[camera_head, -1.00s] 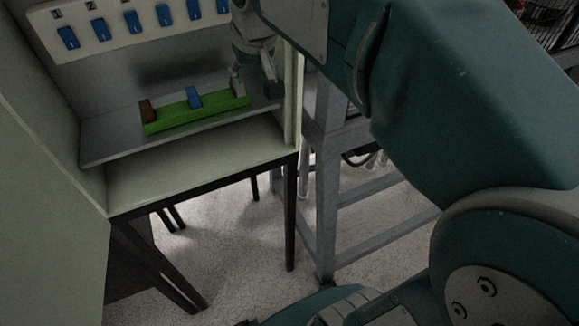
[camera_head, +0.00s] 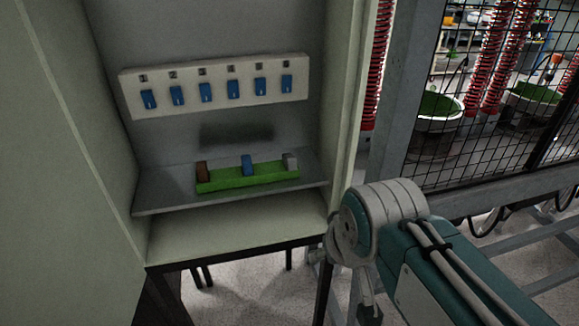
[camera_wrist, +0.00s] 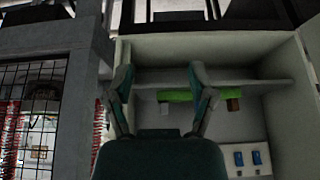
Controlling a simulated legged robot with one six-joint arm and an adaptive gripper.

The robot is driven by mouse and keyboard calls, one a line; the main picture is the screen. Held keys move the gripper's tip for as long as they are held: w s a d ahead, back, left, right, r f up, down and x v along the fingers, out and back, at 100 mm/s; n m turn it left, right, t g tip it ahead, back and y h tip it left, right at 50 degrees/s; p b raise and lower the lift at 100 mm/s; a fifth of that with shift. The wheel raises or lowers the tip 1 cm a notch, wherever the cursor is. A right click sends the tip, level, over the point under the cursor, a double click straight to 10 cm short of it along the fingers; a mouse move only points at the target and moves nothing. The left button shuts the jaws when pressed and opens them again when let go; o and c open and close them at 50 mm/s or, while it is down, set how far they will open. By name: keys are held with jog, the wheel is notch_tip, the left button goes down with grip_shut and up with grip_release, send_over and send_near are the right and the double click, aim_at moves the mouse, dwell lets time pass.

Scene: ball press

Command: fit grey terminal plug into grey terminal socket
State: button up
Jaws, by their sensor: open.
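A small grey block (camera_head: 290,161), likely the grey terminal plug, sits at the right end of a green bar (camera_head: 245,181) on the cabinet shelf. A blue block (camera_head: 248,165) and a brown block (camera_head: 201,171) sit on the same bar. In the wrist view, the green bar (camera_wrist: 175,96) and brown block (camera_wrist: 233,104) show beyond my gripper (camera_wrist: 162,75), which is open and empty, clear of the bar. In the head view my arm is at the right, outside the cabinet, and its fingers cannot be made out. I cannot single out a grey socket.
A pale panel (camera_head: 215,84) on the cabinet's back wall carries several blue pieces under numbered labels. Cabinet side walls enclose the shelf (camera_head: 165,193). A mesh fence (camera_head: 480,140) and grey frame stand to the right of the cabinet.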

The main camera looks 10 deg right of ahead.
jog(key=w+r+g, duration=0.2)
jog(key=w+r, duration=0.7)
jog(key=w, duration=0.5)
jog(key=g, duration=0.3)
send_over(289, 155)
jog(key=f, duration=1)
jog(key=shift+s, duration=0.25)
grip_shut()
